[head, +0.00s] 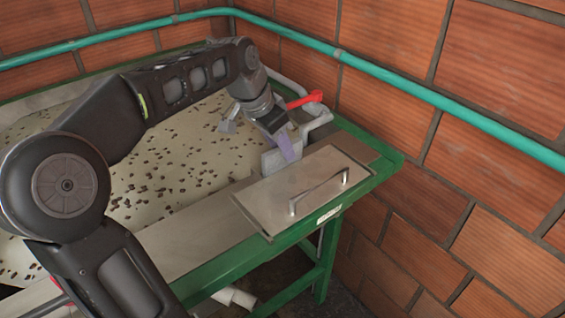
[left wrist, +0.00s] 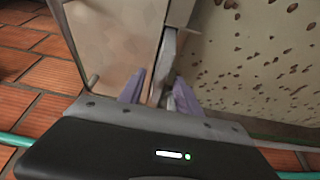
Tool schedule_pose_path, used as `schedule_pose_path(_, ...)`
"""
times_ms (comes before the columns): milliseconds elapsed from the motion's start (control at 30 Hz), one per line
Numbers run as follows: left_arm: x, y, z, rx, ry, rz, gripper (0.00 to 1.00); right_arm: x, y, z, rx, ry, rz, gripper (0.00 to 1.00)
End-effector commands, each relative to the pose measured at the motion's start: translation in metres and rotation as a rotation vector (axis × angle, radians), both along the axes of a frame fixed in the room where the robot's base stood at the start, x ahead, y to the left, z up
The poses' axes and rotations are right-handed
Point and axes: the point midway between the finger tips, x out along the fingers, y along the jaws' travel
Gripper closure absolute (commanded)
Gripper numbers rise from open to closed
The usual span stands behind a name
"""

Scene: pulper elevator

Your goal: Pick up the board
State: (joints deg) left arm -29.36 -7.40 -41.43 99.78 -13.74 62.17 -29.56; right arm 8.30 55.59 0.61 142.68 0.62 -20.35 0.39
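A small grey board (head: 271,160) stands on edge at the channel by the near end of the speckled bed, beside the metal lid. My left gripper (head: 287,146) reaches down at it from above. In the left wrist view, the lilac fingers of my left gripper (left wrist: 160,88) are apart, one on each side of the thin grey board (left wrist: 168,58). The right finger looks very close to it; contact cannot be told. The board's lower part is hidden. My right gripper is in neither view.
A metal lid with a handle (head: 307,190) covers the table's near right corner. A red lever (head: 304,100) and grey pipes stand just behind the gripper. A green pipe (head: 400,86) runs along the brick wall. The speckled bed (head: 175,170) spreads left.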

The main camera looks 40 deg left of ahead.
Motion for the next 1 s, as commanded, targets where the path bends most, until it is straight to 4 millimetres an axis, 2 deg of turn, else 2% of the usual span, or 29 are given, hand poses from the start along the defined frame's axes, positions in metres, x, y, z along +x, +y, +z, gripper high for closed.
schedule_pose_path(200,0.007,-0.002,-0.018,0.001,0.002,-0.001,0.60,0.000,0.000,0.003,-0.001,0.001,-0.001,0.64)
schedule_pose_path(1000,0.007,-0.002,-0.020,0.000,0.000,0.000,0.60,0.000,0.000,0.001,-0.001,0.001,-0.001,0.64)
